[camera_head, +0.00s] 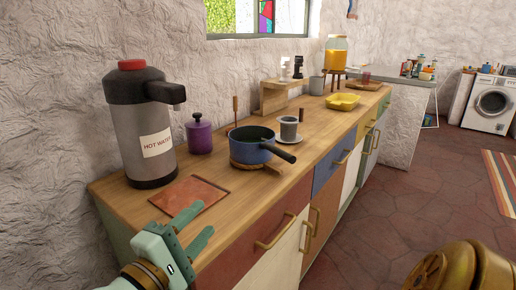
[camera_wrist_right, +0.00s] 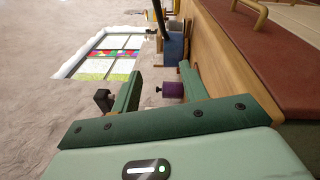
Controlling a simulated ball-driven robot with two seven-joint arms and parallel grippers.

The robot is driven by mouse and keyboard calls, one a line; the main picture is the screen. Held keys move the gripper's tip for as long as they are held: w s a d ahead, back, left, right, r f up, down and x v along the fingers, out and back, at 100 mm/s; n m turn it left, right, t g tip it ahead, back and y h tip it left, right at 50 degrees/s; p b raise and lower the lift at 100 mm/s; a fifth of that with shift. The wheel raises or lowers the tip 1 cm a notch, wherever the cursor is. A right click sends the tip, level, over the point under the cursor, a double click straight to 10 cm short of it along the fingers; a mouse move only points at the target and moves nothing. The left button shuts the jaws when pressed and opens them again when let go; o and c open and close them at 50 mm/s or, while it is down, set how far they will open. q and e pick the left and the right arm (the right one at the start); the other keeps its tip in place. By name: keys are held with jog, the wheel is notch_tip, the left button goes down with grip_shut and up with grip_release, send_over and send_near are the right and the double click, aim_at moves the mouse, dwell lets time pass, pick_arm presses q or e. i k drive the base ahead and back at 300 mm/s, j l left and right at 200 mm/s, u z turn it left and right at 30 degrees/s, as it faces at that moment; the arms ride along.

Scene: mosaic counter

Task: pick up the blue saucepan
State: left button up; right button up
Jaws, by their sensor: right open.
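My right gripper (camera_head: 203,220) is at the near end of the counter, in front of a reddish square board. My left gripper is not in view.
A hot water dispenser (camera_head: 143,125) and a purple canister (camera_head: 199,135) stand left of the saucepan. A grey cup (camera_head: 288,129) on a saucer is close behind its handle. The reddish board (camera_head: 190,195) lies flat nearby. A yellow tray (camera_head: 342,102) is farther back.

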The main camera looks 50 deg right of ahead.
aim_at(264, 151)
jog(key=i+l, duration=0.1)
jog(key=l, duration=0.3)
jog(key=i+l, duration=0.1)
jog(key=l, duration=0.75)
jog(key=i+z, duration=0.05)
